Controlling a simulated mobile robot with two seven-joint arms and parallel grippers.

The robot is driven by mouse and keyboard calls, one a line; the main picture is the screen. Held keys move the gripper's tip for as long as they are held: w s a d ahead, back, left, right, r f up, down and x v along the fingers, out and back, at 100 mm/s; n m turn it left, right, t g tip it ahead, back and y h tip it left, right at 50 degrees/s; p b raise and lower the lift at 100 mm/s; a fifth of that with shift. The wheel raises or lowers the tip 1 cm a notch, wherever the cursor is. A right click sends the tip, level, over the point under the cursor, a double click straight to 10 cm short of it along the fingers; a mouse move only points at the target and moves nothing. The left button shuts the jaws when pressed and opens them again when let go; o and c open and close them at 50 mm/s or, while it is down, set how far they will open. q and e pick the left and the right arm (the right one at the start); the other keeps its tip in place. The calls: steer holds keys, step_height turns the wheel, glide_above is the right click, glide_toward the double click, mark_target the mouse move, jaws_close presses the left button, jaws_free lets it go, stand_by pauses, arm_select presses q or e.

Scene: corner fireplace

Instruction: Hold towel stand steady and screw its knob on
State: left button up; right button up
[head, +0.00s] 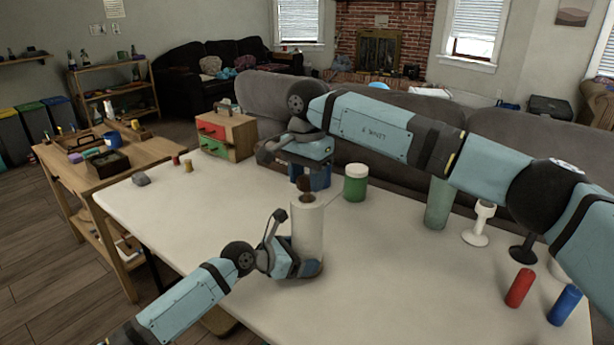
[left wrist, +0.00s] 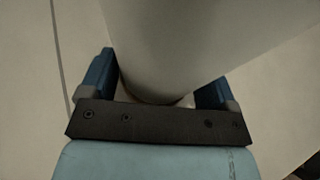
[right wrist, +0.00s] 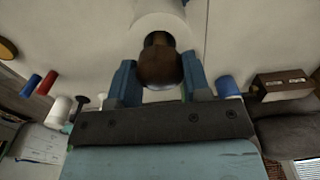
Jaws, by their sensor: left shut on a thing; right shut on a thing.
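The towel stand carries a white paper roll (head: 308,235) and stands upright on the white table (head: 205,235). My left gripper (head: 303,268) is shut around its lower part, near the table. In the left wrist view the roll (left wrist: 175,45) passes between the two blue fingers. The brown knob (head: 304,185) is at the top of the stand, just above the roll. My right gripper (right wrist: 158,80) reaches it from above and is shut on the knob (right wrist: 158,66). The thread under the knob is hidden, so I cannot tell how far on it sits.
A green jar (head: 355,185) is right of the stand, with a green cylinder (head: 438,205) and a white goblet-shaped piece (head: 481,225) farther right. A drawer box (head: 226,137) stands at the back left. The table's left front is clear.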

steer(key=shift+f, duration=0.45)
